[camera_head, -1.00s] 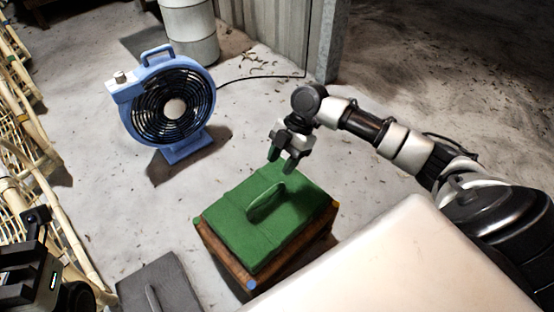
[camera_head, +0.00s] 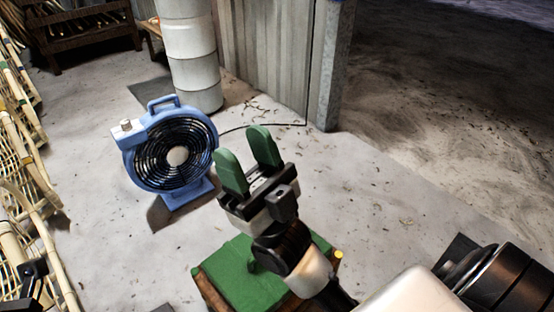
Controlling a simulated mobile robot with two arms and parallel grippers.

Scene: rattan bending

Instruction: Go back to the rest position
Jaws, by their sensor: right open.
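My right gripper (camera_head: 248,160) is in the middle of the head view, raised and pointing up and away from me. Its two green fingertips are apart and nothing is between them. Its wrist and forearm come up from the lower right and cover part of the green-topped wooden box (camera_head: 242,279). My left gripper is not clearly seen; only a dark piece of my left arm (camera_head: 33,280) shows at the lower left edge.
A blue fan (camera_head: 205,186) stands on the floor left of the gripper, its cable running to a metal wall (camera_head: 265,55). A white cylinder (camera_head: 188,50) stands behind. Rattan frames (camera_head: 30,165) line the left side. The floor (camera_head: 400,200) on the right is clear.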

